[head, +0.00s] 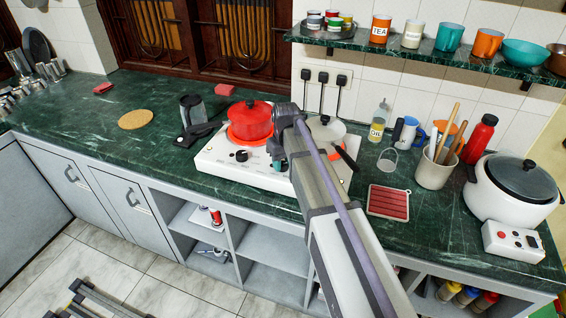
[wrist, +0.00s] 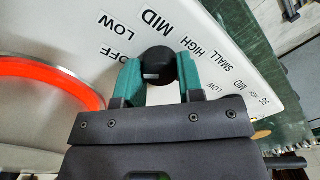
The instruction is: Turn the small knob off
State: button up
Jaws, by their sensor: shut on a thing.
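My gripper (wrist: 160,82) has its two teal fingers on either side of a round black knob (wrist: 160,62) on the white stove panel. It is shut on the knob. OFF, LOW, MID and HIGH labels curve around the knob, and the word SMALL is printed close by. In the head view my gripper (head: 276,154) reaches down to the front of the white stove (head: 222,160), at the right-hand knob, which it partly hides. The left-hand knob (head: 241,156) is free. I cannot read the knob's setting.
A light pan (head: 326,129) with a dark handle is on the right burner. A red mat (head: 389,202), utensil holder (head: 436,170) and white cooker (head: 512,195) are to the right.

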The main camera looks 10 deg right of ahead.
aim_at(284, 163)
jog(key=shift+n, duration=0.7)
jog(key=o, duration=0.9)
jog(key=r+p, duration=1)
jog(key=p, duration=0.1)
jog(key=shift+w+d+r, duration=0.1)
jog(key=shift+d+r, duration=0.15)
jog(key=shift+r, duration=0.15)
